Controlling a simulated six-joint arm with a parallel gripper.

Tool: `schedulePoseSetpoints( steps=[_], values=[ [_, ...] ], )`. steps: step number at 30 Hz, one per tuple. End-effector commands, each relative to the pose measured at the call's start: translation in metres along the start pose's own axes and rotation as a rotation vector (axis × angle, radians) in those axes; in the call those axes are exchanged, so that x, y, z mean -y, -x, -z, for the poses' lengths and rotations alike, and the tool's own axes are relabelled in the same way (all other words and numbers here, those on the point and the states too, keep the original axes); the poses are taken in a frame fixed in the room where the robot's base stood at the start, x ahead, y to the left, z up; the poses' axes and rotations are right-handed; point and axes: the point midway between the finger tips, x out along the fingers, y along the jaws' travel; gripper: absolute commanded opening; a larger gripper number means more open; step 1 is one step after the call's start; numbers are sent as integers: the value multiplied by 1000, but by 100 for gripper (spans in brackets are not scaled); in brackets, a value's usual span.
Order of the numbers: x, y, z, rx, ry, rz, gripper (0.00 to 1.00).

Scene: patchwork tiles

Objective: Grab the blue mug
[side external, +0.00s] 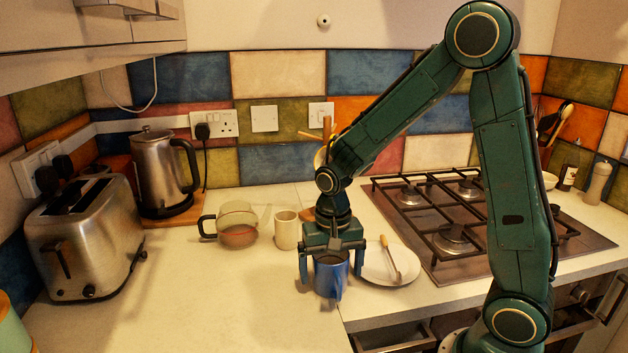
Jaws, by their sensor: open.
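The blue mug (331,276) stands upright on the worktop, near the counter's front edge. My gripper (331,270) points down over it. The jaws are open, with one finger at the mug's left side and the other at its right side. Whether the fingers touch the mug cannot be told from this view. The gripper body hides part of the area just behind the mug's rim.
A white plate (376,270) with a wooden-handled utensil lies right of the mug. A cream cup (287,231) and glass jug (237,224) stand behind left. A gas hob (480,215) is at right, a toaster (88,240) and kettle (163,175) at left. The front-left worktop is clear.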

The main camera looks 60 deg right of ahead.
Motion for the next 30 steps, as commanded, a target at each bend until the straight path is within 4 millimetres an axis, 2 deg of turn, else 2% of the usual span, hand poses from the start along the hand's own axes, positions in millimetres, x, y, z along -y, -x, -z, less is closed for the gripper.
schedulePoseSetpoints(
  steps=[3,9,12,23,30],
  values=[
    [0,0,0,0,0,0,91],
    [0,0,0,0,0,0,52],
    [0,0,0,-1,0,1,36],
    [0,4,0,-1,0,1,36],
    [1,22,1,-4,0,3,36]
  ],
)
